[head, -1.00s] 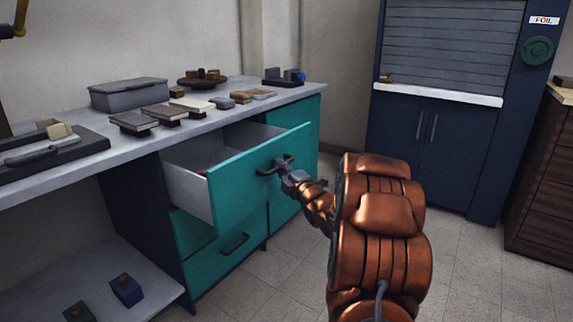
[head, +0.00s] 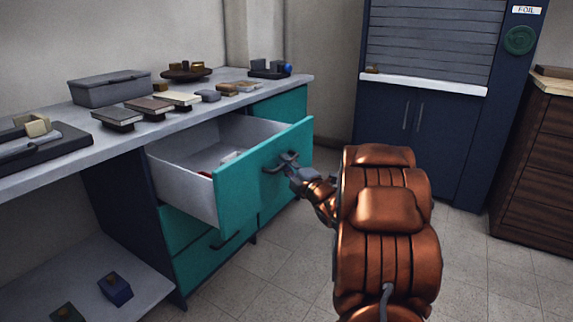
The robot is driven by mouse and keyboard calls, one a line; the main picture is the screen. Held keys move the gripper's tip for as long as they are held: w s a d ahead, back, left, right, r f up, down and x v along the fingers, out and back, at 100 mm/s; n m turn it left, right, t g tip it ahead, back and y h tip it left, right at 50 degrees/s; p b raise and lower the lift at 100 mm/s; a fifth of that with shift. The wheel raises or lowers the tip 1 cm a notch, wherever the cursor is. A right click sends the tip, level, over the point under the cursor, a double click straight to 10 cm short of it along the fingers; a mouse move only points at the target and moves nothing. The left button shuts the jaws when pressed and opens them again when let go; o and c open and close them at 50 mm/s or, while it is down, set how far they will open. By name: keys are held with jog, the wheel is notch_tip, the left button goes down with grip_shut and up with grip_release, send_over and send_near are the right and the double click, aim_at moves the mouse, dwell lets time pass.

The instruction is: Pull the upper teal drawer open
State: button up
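The upper teal drawer (head: 246,190) stands well open from the cabinet under the counter, in the head view. Its white inside (head: 195,172) shows, with small pale and reddish items (head: 230,157) in it. A dark bar handle (head: 279,163) is on its teal front. My gripper (head: 290,168) is at this handle, with its fingers around or against the bar. The fingertips are small and partly merged with the handle, so their grip is hard to make out. My copper-coloured arm hides part of the floor to the right.
The lower teal drawer (head: 208,254) is shut beneath. The counter (head: 190,118) holds a grey box (head: 110,88), several sample blocks and a round stand (head: 186,73). A navy cabinet (head: 420,140) and a brown drawer unit (head: 542,165) stand behind and right. Floor between is clear.

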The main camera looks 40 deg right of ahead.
jog(key=shift+o, duration=1.4)
jog(key=s+f, duration=0.2)
jog(key=s, duration=0.9)
jog(key=shift+s+a, duration=0.15)
jog(key=shift+s, duration=0.25)
